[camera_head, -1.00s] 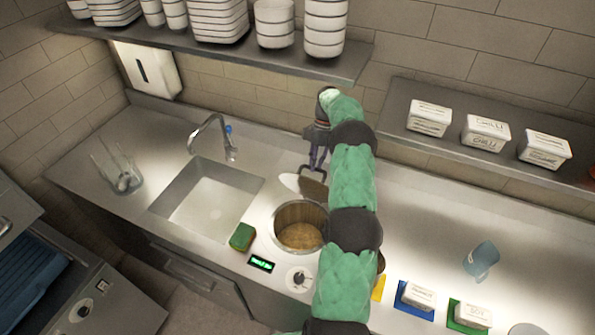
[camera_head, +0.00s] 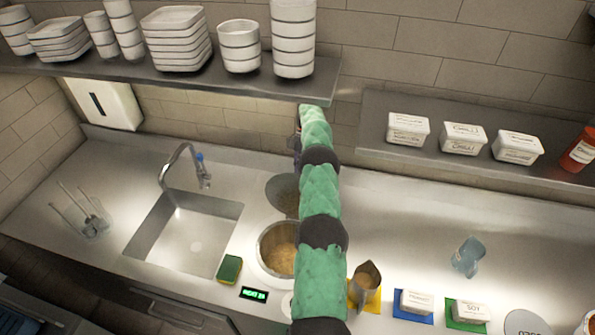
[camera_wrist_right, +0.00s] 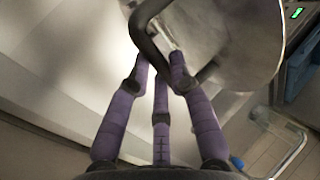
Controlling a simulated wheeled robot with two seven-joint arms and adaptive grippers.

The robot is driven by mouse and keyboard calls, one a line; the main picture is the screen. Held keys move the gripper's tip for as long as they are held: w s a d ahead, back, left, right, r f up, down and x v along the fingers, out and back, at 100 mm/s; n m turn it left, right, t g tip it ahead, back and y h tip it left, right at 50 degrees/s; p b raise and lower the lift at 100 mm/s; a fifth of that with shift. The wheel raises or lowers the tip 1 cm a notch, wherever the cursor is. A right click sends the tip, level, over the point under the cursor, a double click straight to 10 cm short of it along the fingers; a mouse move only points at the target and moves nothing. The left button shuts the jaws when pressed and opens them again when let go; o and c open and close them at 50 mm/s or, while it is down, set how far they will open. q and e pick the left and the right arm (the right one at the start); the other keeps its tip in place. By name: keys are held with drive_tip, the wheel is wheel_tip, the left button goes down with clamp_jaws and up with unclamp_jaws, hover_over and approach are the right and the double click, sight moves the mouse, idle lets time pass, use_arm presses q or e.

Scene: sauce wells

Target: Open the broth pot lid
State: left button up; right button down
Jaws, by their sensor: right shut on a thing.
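The broth pot (camera_head: 277,250) is sunk in the counter, and brown broth shows in its open mouth. The lid (camera_head: 283,193) is a grey disc at the pot's far side, off the mouth and partly hidden by my right arm. In the right wrist view the shiny lid (camera_wrist_right: 235,40) fills the top, with a dark bent handle (camera_wrist_right: 147,42). My right gripper (camera_wrist_right: 163,68) has its purple fingers shut on that handle. In the head view my green-sleeved right arm hides most of that gripper. My left gripper is not in view.
A sink (camera_head: 187,232) with a faucet (camera_head: 184,165) lies left of the pot, with a sponge (camera_head: 229,268) near its front. A metal jug (camera_head: 366,280) stands right of my arm. A shelf of bowls (camera_head: 180,82) overhangs the back.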

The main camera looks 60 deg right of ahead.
drive_tip(key=shift+s+a+f, duration=0.1)
drive_tip(key=shift+s+f, duration=0.05)
drive_tip(key=shift+f, duration=0.65)
drive_tip(key=c, duration=1.1)
unclamp_jaws()
drive_tip(key=shift+r, duration=0.25)
drive_tip(key=shift+r, duration=0.2)
